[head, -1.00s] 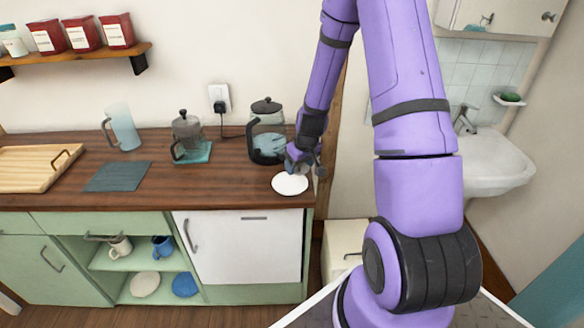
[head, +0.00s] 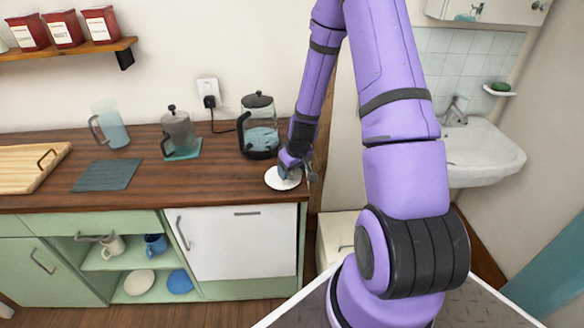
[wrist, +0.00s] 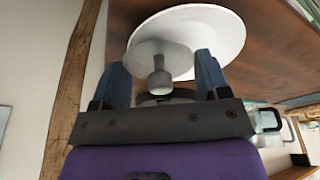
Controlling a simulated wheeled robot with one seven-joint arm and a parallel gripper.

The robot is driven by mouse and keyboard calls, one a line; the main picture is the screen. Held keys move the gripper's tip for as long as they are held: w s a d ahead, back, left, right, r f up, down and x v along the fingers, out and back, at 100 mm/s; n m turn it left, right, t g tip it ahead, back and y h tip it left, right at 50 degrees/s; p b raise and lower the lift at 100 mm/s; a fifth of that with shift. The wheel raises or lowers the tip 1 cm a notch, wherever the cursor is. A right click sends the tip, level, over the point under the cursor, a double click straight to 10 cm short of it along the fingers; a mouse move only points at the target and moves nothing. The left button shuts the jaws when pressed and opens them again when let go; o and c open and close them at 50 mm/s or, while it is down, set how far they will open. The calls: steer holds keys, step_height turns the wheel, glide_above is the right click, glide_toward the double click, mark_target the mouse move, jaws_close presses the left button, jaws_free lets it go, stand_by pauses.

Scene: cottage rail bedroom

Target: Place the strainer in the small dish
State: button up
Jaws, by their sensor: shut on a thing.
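The small dish (head: 271,183) is a round white plate near the right end of the wooden counter. It fills the upper middle of the wrist view (wrist: 222,32). My gripper (head: 285,172) is low over the dish and covers part of it. In the wrist view, my gripper's blue fingers (wrist: 162,66) are either side of a grey strainer (wrist: 160,80) with a round disc and a short knob, and are shut on it. The strainer's disc overlaps the dish in that view. I cannot tell whether it touches the dish. The strainer is hidden in the head view.
A glass kettle (head: 259,125) stands just behind and left of the dish. A coffee press (head: 178,130), a clear jug (head: 110,125), a dark mat (head: 107,175) and a wooden tray (head: 30,165) are further left. A sink (head: 480,152) is at the right. The front middle of the counter is clear.

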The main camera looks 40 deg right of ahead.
steer(key=o, duration=1)
steer(key=shift+f, duration=0.1)
steer(key=shift+o, duration=0.2)
steer(key=shift+r, duration=0.7)
steer(key=v, duration=1.1)
step_height(320, 180, up, 11)
glide_above(298, 178)
steer(key=s+a, duration=0.2)
steer(key=a, duration=0.3)
steer(key=s+a+r+t, duration=0.1)
steer(key=s+a+r, duration=0.5)
steer(key=r, duration=0.3)
steer(key=s+a+r, duration=0.2)
steer(key=s+r, duration=0.2)
steer(key=s, duration=0.3)
steer(key=s+a+r+t, duration=0.1)
steer(key=s+a+r, duration=0.2)
steer(key=s, duration=0.4)
steer(key=shift+v, duration=0.95)
steer(key=shift+w, duration=0.1)
